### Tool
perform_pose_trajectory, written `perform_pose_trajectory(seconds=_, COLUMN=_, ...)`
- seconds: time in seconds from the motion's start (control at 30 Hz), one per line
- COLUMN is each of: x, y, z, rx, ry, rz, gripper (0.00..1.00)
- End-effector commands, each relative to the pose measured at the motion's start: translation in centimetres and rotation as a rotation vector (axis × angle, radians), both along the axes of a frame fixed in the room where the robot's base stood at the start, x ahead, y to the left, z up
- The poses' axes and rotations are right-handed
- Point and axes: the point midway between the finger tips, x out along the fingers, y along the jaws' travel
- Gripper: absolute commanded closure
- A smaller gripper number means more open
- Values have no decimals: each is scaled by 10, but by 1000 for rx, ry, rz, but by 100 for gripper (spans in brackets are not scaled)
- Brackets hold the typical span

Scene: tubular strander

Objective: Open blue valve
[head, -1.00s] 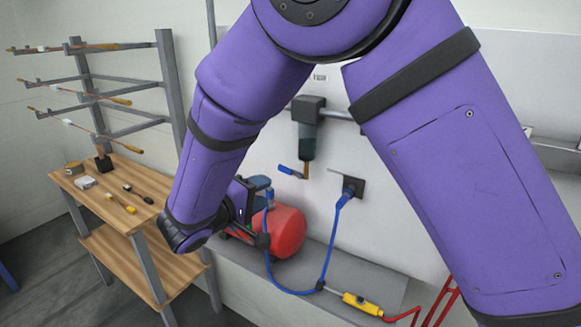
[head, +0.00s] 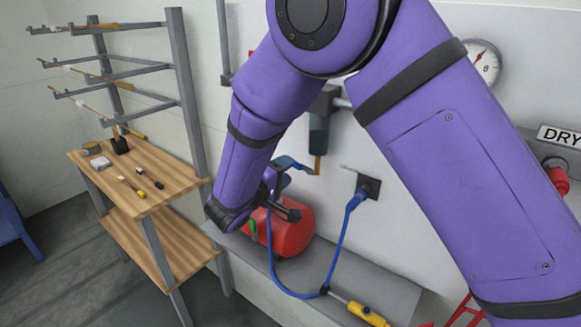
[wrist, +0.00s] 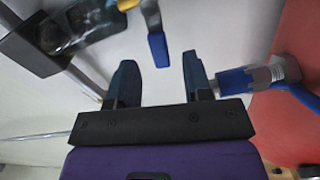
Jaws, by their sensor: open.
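The blue valve handle (wrist: 158,48) shows in the wrist view on a brass fitting, just beyond the fingertips and in line with the gap between them. In the head view the blue handle (head: 308,170) is small, beside the brass pipe under the dark filter (head: 318,135). My gripper (wrist: 158,72) is open, with a dark finger on each side and nothing between them. In the head view my gripper (head: 296,188) is just left of the valve, and the fingers partly cover that area.
A red compressor tank (head: 291,232) is close below my gripper; its blue hose fitting (wrist: 238,80) lies right of the right finger. A blue hose (head: 336,250) loops to a wall plate (head: 369,186). A wooden workbench (head: 165,194) with tools stands left.

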Motion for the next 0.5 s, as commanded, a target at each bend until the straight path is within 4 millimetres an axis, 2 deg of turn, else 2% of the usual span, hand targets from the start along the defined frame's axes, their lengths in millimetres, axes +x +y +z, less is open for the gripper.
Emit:
perform_pose_trajectory(seconds=0.2, x=17, y=-14, z=0, rx=0, ry=0, rz=-1, gripper=54)
perform_pose_trajectory(seconds=0.5, x=21, y=-16, z=0, rx=0, ry=0, rz=0, gripper=54)
